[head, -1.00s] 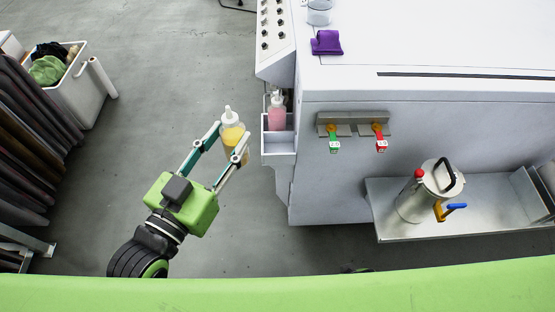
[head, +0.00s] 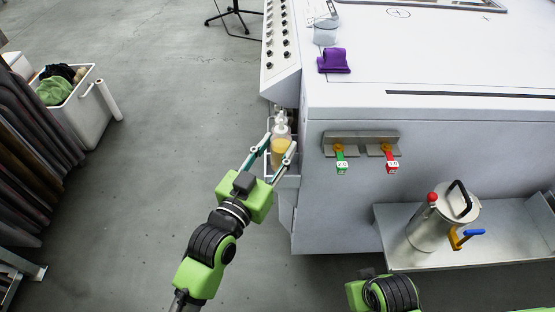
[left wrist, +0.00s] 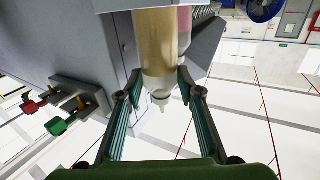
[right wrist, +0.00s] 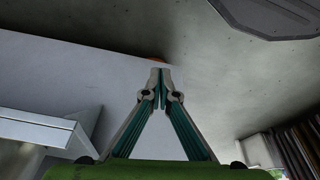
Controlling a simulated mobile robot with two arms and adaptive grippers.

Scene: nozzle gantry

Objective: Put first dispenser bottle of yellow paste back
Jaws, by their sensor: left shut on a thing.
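My left gripper (head: 280,146) is shut on the yellow paste bottle (head: 281,155), which has a clear body and a pale nozzle and is upright. The bottle is at the grey holder (head: 289,182) on the machine's left side. Whether it rests on the holder floor is hidden. In the left wrist view the yellow bottle (left wrist: 156,45) sits between the fingers, and a pink bottle (left wrist: 185,25) is close beside it. My right gripper (right wrist: 160,74) has its fingertips together with nothing visible between them. In the head view, only part of my right arm shows at the bottom.
A metal canister (head: 428,228) stands on a side shelf. A white bin (head: 88,115) is at left. Floor between is clear.

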